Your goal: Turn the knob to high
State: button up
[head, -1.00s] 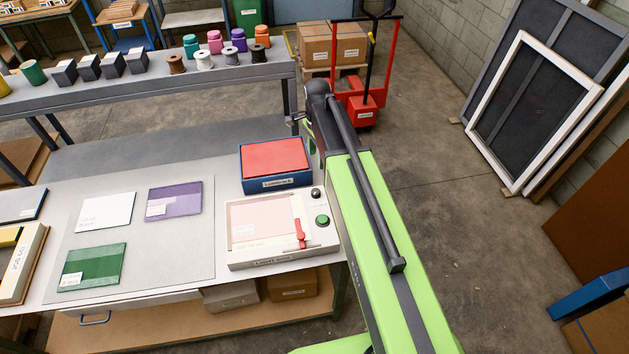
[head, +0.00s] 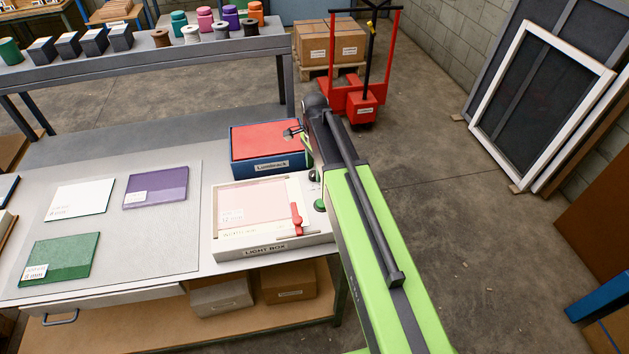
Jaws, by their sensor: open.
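The light box (head: 262,252) is a cream unit with a pale pink panel, at the front right of the bench. A small dark knob (head: 314,176) sits at its back right corner, partly hidden by my arm; its setting cannot be read. A green button (head: 320,205) is just in front of the knob. A red lever (head: 297,220) stands at the panel's right edge. My gripper (head: 292,132) is open, small in view, above the right side of the red-topped blue box, behind the knob and apart from it.
The blue Lumitrack box (head: 268,166) stands directly behind the light box. White (head: 79,200), purple (head: 156,188) and green (head: 60,259) sheets lie to the left.

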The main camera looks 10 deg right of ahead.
jog(key=shift+f, duration=0.35)
grip_shut()
jog(key=shift+n, duration=0.4)
jog(key=n, duration=0.5)
jog(key=shift+n, duration=0.3)
jog(key=n, duration=0.5)
jog(key=shift+a, duration=0.1)
jog(key=shift+n, duration=0.4)
